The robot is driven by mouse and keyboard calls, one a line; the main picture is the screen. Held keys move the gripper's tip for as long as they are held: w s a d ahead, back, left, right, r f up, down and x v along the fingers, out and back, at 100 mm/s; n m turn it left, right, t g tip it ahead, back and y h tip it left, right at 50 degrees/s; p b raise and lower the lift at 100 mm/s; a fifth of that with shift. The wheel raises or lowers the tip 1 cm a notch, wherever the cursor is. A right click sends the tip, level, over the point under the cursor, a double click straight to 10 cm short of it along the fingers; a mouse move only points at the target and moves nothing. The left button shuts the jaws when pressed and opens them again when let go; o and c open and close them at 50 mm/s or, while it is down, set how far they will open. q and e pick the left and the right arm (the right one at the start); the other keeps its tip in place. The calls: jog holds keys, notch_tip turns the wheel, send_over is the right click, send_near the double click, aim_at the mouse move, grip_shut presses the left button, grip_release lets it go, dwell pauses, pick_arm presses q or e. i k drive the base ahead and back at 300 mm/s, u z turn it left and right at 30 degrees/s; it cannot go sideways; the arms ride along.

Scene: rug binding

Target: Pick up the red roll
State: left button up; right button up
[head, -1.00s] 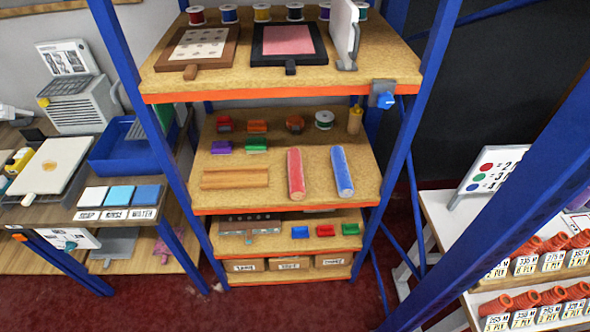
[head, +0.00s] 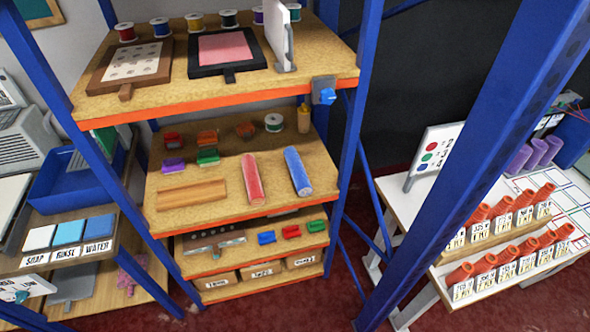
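The red roll (head: 252,180) lies on the middle shelf (head: 217,220) of the blue-framed rack, with its near end towards the shelf's orange front edge. A blue roll (head: 298,172) lies to its right and a tan wooden roll or block (head: 192,194) to its left, both apart from it. Neither of my grippers is in the head view.
Blue uprights (head: 357,140) flank the shelf. The upper shelf (head: 200,102) overhangs it. Small coloured pieces, a spool (head: 273,122) and a bottle (head: 304,118) stand behind the rolls. A white table (head: 410,312) with orange cones stands right; a blue tray (head: 75,185) is left.

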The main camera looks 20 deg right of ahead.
aim_at(256, 195)
jog(key=u, duration=0.6)
jog(key=i, duration=1.2)
jog(key=z, duration=0.65)
